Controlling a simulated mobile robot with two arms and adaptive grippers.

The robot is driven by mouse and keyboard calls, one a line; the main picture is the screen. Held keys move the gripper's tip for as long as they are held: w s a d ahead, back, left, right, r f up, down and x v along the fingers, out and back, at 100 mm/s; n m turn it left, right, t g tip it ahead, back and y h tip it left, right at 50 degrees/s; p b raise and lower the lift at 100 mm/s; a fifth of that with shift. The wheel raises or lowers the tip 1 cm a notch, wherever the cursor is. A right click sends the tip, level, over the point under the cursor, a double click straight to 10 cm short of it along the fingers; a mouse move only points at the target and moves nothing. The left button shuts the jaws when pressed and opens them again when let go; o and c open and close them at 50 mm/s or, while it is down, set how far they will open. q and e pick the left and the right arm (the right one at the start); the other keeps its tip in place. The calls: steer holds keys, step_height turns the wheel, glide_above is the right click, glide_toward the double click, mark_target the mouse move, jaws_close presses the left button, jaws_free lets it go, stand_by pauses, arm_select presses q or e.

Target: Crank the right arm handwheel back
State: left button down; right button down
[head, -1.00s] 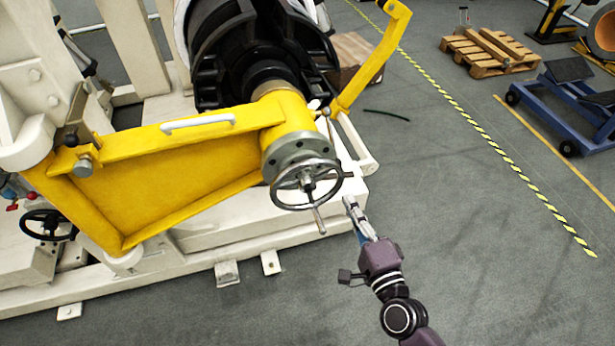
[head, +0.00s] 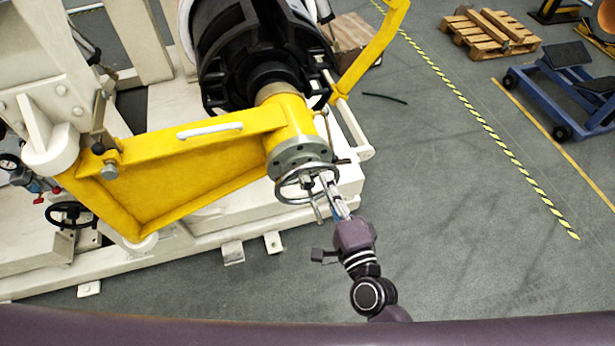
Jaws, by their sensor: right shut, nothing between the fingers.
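The right arm handwheel (head: 283,192) is a grey metal wheel on a round flange (head: 302,160) at the end of the yellow arm (head: 190,172), near the middle of the head view. Its crank handle (head: 317,211) points down toward the front. My right gripper (head: 328,186) is at the right side of the wheel, its fingers overlapping the rim in the picture. The fingers are shut with nothing between them. Whether they touch the wheel I cannot tell. My left gripper is not in view.
A black roller (head: 240,60) sits behind the yellow arm. A second, black handwheel (head: 70,214) is at the left on the white frame. A wooden pallet (head: 490,32) and a blue cart (head: 560,85) stand far right.

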mark_target(278, 185)
steer(key=a, duration=0.2)
steer(key=s+a, duration=0.1)
steer(key=shift+a+r, duration=0.1)
steer(key=shift+r, duration=0.15)
steer(key=shift+s+a+f, duration=0.1)
steer(key=shift+s+a, duration=0.1)
steer(key=shift+a, duration=0.3)
steer(key=shift+s+a+f, duration=0.1)
steer(key=shift+s+a, duration=0.05)
steer(key=shift+a, duration=0.35)
steer(key=a+f+b, duration=0.1)
steer(key=s+a+f+b, duration=0.1)
steer(key=a+f, duration=0.1)
steer(key=a+f+b, duration=0.1)
steer(key=b, duration=0.1)
steer(key=shift+s+a+f, duration=0.25)
steer(key=shift+a+f, duration=0.05)
steer(key=shift+a, duration=0.05)
step_height(278, 185, down, 7)
steer(key=b, duration=0.6)
steer(key=w+d+f+b, duration=0.3)
steer(key=d+f, duration=0.1)
steer(key=d, duration=0.6)
steer(key=shift+f, duration=0.4)
